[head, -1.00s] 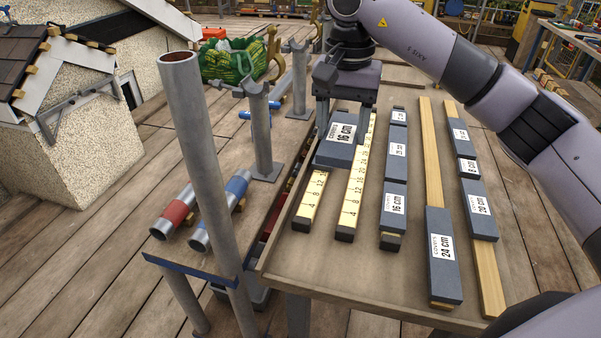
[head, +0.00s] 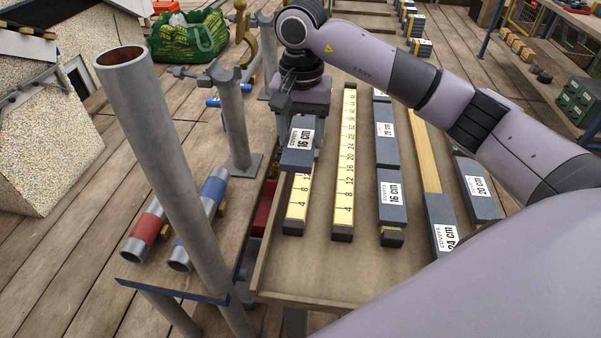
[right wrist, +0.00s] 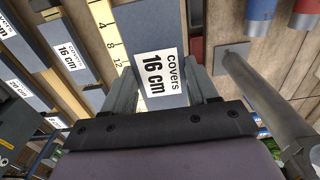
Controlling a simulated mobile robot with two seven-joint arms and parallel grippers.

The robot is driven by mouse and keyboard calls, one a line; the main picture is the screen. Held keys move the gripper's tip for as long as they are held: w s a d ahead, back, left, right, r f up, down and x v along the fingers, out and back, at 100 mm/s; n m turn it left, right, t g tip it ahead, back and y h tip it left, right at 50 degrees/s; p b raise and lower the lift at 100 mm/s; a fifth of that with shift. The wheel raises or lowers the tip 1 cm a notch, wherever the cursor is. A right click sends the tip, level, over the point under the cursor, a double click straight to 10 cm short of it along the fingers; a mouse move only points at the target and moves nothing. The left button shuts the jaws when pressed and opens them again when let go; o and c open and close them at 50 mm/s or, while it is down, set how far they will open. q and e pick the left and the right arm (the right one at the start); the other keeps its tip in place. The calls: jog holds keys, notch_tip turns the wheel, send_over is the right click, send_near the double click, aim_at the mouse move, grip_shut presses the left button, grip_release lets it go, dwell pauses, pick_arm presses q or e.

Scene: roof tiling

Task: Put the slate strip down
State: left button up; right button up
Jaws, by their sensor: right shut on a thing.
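My right gripper (head: 302,125) is shut on a dark grey slate strip (head: 297,158) with a white label reading "covers 16 cm". In the head view the strip is over the upper part of the leftmost yellow measuring batten (head: 296,210); whether it touches the batten I cannot tell. In the right wrist view the slate strip (right wrist: 151,40) sits between my two fingers (right wrist: 162,92), and the batten's numbers show beside its edge. My left gripper is not in view.
A second measuring batten (head: 344,185) lies to the right, then battens carrying labelled slates, including a 16 cm slate (head: 391,205) and a 24 cm slate (head: 439,215). A tall grey pipe (head: 170,170) stands left of the wooden table (head: 330,275). The table's near part is clear.

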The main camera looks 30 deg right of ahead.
send_near(300, 189)
notch_tip(300, 189, down, 5)
jog(key=shift+d+f+p, duration=0.1)
jog(key=shift+p, duration=0.25)
jog(key=shift+f+b, duration=0.6)
jog(key=shift+b, duration=0.15)
jog(key=o, duration=1.1)
jog(key=shift+o, duration=0.5)
jog(key=shift+s+r, duration=0.1)
